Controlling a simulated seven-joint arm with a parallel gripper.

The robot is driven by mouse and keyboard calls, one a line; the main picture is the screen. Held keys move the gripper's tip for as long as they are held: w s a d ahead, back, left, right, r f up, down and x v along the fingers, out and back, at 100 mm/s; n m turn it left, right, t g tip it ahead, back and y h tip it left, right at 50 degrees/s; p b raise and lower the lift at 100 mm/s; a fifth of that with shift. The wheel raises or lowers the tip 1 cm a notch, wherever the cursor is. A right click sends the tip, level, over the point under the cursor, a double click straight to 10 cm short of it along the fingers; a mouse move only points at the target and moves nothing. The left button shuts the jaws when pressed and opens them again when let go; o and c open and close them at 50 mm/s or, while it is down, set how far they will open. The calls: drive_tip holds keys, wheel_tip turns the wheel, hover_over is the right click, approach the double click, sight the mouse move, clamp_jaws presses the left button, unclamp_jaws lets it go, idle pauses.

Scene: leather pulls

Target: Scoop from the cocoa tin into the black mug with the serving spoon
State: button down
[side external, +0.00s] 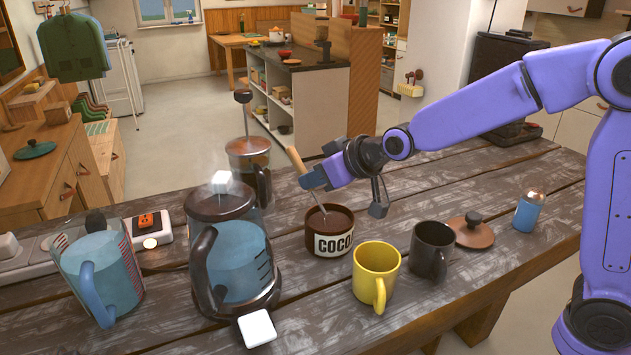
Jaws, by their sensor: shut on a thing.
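The cocoa tin (329,243) stands open on the table at centre, dark brown with a "COCO" label and brown powder inside. The serving spoon (296,160) has a wooden handle and a metal shaft. It leans with its lower end in the tin's mouth; its bowl is hidden, apparently in the powder. My gripper (314,181) is above the tin, shut on the spoon at its handle. The black mug (431,251) stands upright to the right of the tin, apart from it. Its inside looks dark, and I cannot tell what it holds.
A yellow mug (376,276) stands in front, between tin and black mug. A brown lid (472,232) and a blue shaker (529,210) lie right. A white block (257,328) is in front.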

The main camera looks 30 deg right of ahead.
drive_tip(key=shift+r, duration=2.6)
drive_tip(key=shift+r, duration=0.25)
wheel_tip(320, 180, up, 5)
hover_over(315, 193)
drive_tip(key=s+d+g+h, duration=0.3)
drive_tip(key=s+g, duration=0.2)
drive_tip(key=s, duration=0.8)
wheel_tip(315, 193, down, 8)
drive_tip(key=w+d+g, duration=0.1)
drive_tip(key=g, duration=0.1)
drive_tip(key=shift+w+d+y, duration=0.15)
drive_tip(key=shift+w+y, duration=0.15)
drive_tip(key=shift+y, duration=0.1)
